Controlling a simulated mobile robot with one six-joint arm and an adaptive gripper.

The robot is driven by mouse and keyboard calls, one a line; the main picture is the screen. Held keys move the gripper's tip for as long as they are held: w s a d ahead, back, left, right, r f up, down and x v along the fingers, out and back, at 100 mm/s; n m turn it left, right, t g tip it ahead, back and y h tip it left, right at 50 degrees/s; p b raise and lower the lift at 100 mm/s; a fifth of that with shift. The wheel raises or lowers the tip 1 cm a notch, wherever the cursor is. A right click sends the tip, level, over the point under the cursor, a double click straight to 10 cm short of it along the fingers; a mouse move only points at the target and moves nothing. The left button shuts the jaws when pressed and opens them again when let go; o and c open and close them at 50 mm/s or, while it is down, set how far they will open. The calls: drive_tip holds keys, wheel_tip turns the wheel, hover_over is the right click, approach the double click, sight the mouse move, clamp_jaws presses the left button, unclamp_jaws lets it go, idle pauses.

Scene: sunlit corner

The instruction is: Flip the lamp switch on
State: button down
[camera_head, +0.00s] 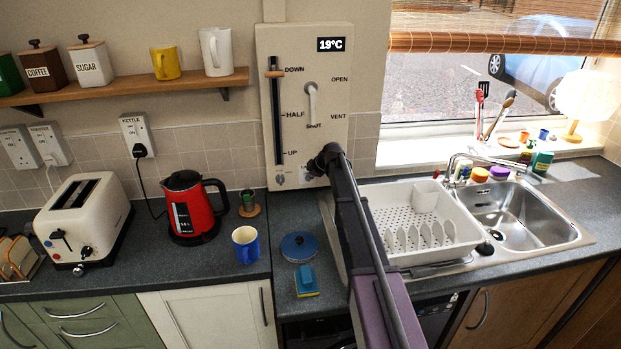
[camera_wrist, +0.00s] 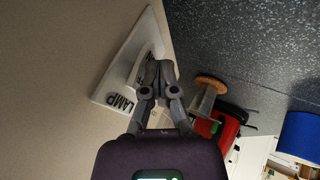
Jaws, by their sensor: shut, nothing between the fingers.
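The lamp switch (camera_wrist: 118,78) is a white plate marked LAMP on the wall in the wrist view. In the head view my arm largely hides it, low on the cream panel. My gripper (camera_wrist: 161,68) is shut and empty, its fingertips right beside the raised middle of the plate; I cannot tell whether they touch it. My gripper also shows at the panel's lower edge in the head view (camera_head: 318,163). The switch's position is hidden by the fingers. The lamp (camera_head: 585,100) on the windowsill looks bright white; sunlight makes it unclear whether it is lit.
The cream panel (camera_head: 340,100) carries a slider and a VENT/OPEN/SHUT lever. A white dish rack (camera_head: 395,215) and the sink (camera_head: 520,215) lie right.

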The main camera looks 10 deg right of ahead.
drive_tip(key=shift+r, duration=0.4)
drive_tip(key=s+d+r+p, duration=0.3)
drive_tip(key=s+r+p, duration=0.3)
drive_tip(key=s, duration=0.4)
drive_tip(key=shift+r+p, duration=0.4)
drive_tip(key=shift+p, duration=0.25)
drive_tip(key=shift+s+d, duration=0.1)
drive_tip(key=shift+d, duration=0.05)
idle(0.4)
